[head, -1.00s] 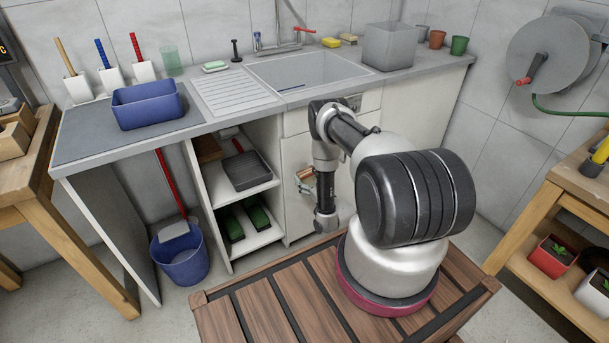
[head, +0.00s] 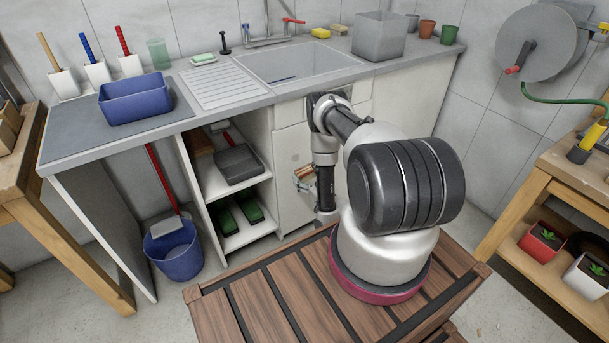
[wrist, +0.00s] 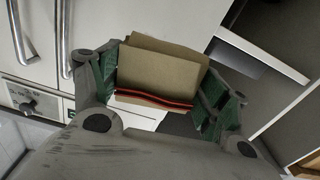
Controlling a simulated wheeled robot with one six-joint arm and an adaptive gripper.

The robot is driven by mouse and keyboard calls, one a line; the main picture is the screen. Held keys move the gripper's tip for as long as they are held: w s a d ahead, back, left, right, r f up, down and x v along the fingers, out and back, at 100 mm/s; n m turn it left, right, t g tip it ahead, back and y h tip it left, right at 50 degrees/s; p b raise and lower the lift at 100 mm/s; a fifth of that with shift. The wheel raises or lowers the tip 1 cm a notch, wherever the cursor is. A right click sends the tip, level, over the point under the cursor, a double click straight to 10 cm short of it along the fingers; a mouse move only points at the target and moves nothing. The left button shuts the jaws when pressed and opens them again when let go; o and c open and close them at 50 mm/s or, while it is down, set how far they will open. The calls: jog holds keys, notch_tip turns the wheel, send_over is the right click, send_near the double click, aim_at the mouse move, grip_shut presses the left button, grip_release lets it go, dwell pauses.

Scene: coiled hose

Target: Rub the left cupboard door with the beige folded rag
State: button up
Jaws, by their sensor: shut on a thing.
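My gripper (wrist: 160,88) is shut on the beige folded rag (wrist: 158,66), which has a red and black striped edge and sits between green-padded fingers in the wrist view. The left cupboard door (head: 291,151) is the white door under the sink, beside the open shelves. In the head view, the rag (head: 304,172) shows small in front of this door, at about mid height. In the wrist view the white door (wrist: 115,20) lies behind the rag, with its bar handle to the left. I cannot tell whether the rag touches it. My arm hides part of the cupboard front.
Open shelves (head: 269,178) with a grey tray (head: 238,164) stand left of the door. A blue bucket (head: 174,250) is on the floor farther left. A knob panel (wrist: 32,102) shows in the wrist view. A hose reel (head: 540,48) hangs at the right.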

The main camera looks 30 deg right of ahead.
aim_at(291, 160)
dwell(0.4)
jog(key=shift+w+a, duration=0.1)
jog(key=shift+w, duration=3.35)
jog(key=shift+w, duration=1)
jog(key=shift+d, duration=1.85)
jog(key=shift+w+d, duration=0.1)
jog(key=shift+w+a+r, duration=0.1)
jog(key=shift+a, duration=0.95)
jog(key=shift+w+a+r, duration=0.1)
jog(key=shift+a, duration=0.9)
jog(key=shift+s, duration=0.1)
